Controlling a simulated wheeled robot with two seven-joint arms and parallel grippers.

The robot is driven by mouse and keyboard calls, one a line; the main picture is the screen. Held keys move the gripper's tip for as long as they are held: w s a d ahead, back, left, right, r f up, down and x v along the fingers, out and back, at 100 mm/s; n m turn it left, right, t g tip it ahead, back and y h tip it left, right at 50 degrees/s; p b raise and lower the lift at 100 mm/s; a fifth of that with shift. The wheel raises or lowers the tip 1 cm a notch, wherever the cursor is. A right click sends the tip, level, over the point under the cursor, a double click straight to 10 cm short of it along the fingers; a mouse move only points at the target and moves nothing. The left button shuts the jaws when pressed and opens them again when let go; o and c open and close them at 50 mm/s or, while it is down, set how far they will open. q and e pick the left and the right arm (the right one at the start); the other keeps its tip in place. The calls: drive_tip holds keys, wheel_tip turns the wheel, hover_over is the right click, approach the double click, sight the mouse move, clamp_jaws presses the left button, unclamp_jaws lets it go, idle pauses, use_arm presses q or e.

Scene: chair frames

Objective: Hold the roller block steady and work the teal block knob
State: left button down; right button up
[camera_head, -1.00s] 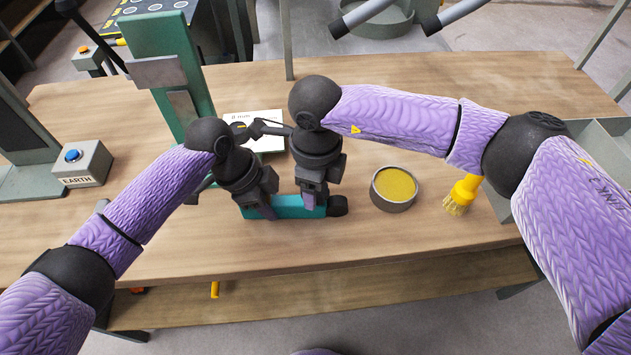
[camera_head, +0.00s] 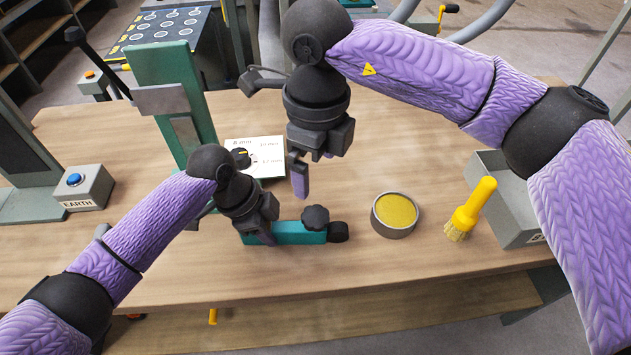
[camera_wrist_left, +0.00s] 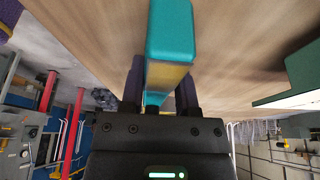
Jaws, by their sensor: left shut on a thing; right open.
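The teal roller block (camera_head: 289,233) lies on the wooden table, with a dark roller (camera_head: 338,232) at its right end. A black lobed knob (camera_head: 315,216) stands on top near that end. My left gripper (camera_head: 258,232) is shut on the block's left part. In the left wrist view the teal block (camera_wrist_left: 170,35) runs between the two fingers. My right gripper (camera_head: 302,178) is open and empty, raised above and behind the knob, apart from it.
A white card with a dial (camera_head: 262,158) lies behind the block. A tin of yellow stuff (camera_head: 395,213), a yellow brush (camera_head: 470,208) and a grey tray (camera_head: 500,205) are to the right. A teal upright stand (camera_head: 172,85) and an EARTH button box (camera_head: 84,187) are left.

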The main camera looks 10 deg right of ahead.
use_arm(q)
drive_tip(key=shift+c, duration=1.4)
unclamp_jaws()
drive_tip(key=v, duration=1.2)
drive_tip(key=shift+f, duration=0.1)
